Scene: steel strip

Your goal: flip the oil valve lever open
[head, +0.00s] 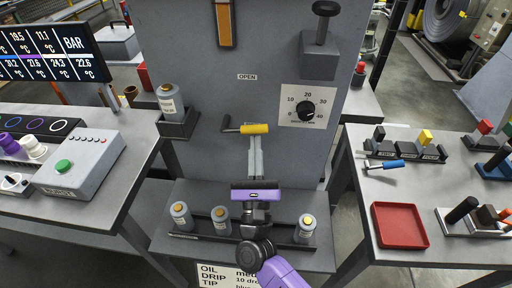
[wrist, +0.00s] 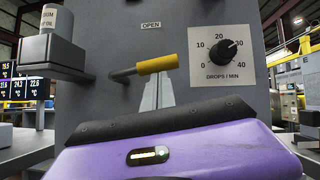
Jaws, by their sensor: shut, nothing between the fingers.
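The oil valve lever has a yellow grip (head: 255,129) on a dark stem (head: 232,129), on the grey upright panel (head: 200,60). It lies about level, its grip pointing right. In the wrist view the yellow grip (wrist: 157,64) also lies nearly level. The OPEN label (head: 247,77) is on the panel above it; it also shows in the wrist view (wrist: 151,25). My gripper (head: 255,142) is shut and empty, its grey fingers pointing at the panel. The fingertips (wrist: 158,78) appear just under the yellow grip; I cannot tell whether they touch it.
A drip-rate dial (head: 306,109) is right of the lever, below a block with a black knob (head: 326,9). A bottle (head: 170,102) sits in a holder at left. Several small bottles stand on the shelf (head: 181,214) below. Side tables flank the panel, one holding a red tray (head: 400,226).

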